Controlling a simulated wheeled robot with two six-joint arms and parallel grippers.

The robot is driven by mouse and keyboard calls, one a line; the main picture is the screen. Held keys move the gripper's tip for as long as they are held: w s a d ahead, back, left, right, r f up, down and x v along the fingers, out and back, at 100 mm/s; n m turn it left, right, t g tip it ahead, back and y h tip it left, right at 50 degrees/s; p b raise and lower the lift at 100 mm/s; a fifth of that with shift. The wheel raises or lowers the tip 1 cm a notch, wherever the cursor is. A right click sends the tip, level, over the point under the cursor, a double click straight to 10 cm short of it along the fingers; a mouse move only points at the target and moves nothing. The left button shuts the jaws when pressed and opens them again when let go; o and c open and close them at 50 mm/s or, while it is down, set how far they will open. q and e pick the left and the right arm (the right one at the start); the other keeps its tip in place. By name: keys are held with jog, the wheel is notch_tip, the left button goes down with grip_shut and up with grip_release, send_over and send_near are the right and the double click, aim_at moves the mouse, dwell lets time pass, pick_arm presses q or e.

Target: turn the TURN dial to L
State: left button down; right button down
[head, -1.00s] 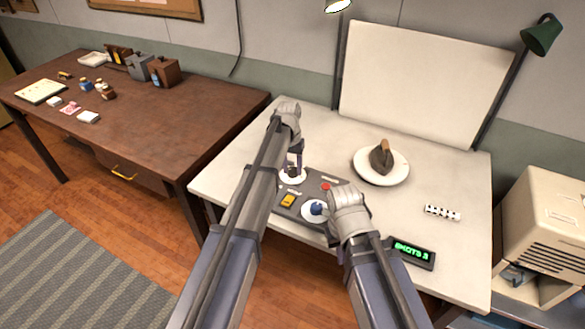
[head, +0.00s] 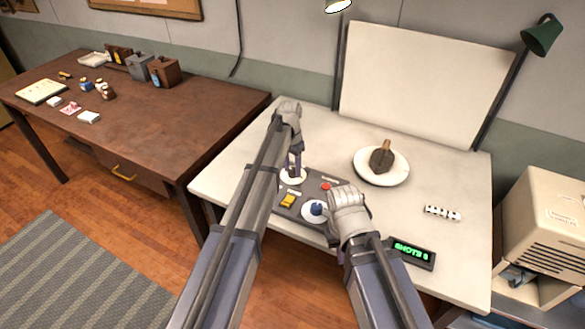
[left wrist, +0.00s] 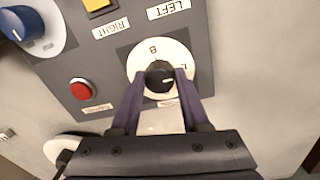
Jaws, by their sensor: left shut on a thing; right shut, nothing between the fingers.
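The black dial knob (left wrist: 159,76) sits on a white disc (left wrist: 140,57) with the letters B and L showing. Its white mark points right, just below the L in the left wrist view. My left gripper (left wrist: 160,77) is shut on this knob, one finger on each side. In the head view my left gripper (head: 294,172) stands over the panel's far left corner, at the white disc (head: 284,178). The label below the disc is partly hidden. My right gripper (head: 337,243) is shut and empty near the panel's right edge, its fingers mostly hidden.
The grey panel (head: 306,183) also bears a blue knob (head: 316,208), a yellow switch (head: 288,201) and a red button (head: 326,187). A green-lit display (head: 411,251) sits at front right.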

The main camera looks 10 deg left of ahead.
aim_at(292, 169)
pick_arm(q)
jog(key=shift+c, duration=1.9)
grip_release()
jog(key=shift+r, duration=0.1)
jog(key=r+p, duration=0.7)
jog(key=p, duration=0.1)
jog(key=shift+w+a+r, duration=0.1)
jog(key=shift+a+r, duration=0.1)
jog(key=shift+r, duration=0.15)
jog(key=shift+f, duration=0.1)
